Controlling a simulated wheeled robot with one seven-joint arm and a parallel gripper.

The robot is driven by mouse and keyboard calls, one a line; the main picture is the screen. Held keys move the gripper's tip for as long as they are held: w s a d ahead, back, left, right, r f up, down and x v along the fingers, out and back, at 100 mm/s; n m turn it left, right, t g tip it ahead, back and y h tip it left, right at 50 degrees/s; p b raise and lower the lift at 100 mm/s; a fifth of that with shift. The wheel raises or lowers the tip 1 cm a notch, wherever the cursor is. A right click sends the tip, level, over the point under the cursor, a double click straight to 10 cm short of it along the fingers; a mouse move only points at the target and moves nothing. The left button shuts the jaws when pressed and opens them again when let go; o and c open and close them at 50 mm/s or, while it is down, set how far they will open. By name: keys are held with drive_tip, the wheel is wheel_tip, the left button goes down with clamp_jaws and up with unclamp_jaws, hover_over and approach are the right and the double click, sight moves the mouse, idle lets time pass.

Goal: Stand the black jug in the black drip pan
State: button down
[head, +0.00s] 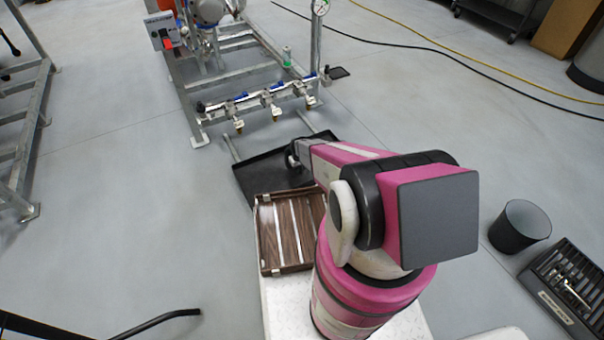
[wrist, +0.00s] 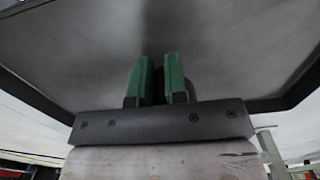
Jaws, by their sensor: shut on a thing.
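The black drip pan (head: 258,178) lies on the floor in front of the pipe skid in the head view, partly hidden by my arm. In the wrist view its dark grey floor and black rim fill most of the picture (wrist: 70,60). My gripper (wrist: 159,75) has two green fingers, shut on a dark thing that I take to be the black jug (wrist: 158,88). Only a dark rounded part of it shows between and behind the fingers. In the head view the gripper end is over the pan, mostly hidden by my arm. I cannot tell whether the jug touches the pan.
The metal skid with valves (head: 262,100) stands just behind the pan. A brown slatted wooden tray (head: 285,232) sits close in front. A dark bucket (head: 519,226) and a black tool case (head: 566,285) are at the right. Hoses cross the floor behind.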

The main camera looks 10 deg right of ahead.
drive_tip(key=shift+w+d+f, duration=0.8)
drive_tip(key=shift+w+d, duration=0.1)
drive_tip(key=shift+d, duration=0.1)
drive_tip(key=shift+f, duration=1.95)
drive_tip(key=shift+f, duration=0.15)
drive_tip(key=c, duration=1.1)
unclamp_jaws()
drive_tip(key=shift+c, duration=0.2)
wheel_tip(320, 180, up, 12)
drive_tip(key=s+r+m, duration=0.1)
drive_tip(key=s+r, duration=0.6)
drive_tip(key=r, duration=0.5)
drive_tip(key=s+r+m, duration=0.1)
drive_tip(key=s+r, duration=0.6)
drive_tip(key=r, duration=0.6)
drive_tip(key=s+r+m, duration=0.1)
drive_tip(key=s+r, duration=0.7)
drive_tip(key=r, duration=0.5)
drive_tip(key=shift+d+m, duration=0.15)
drive_tip(key=shift+m, duration=0.15)
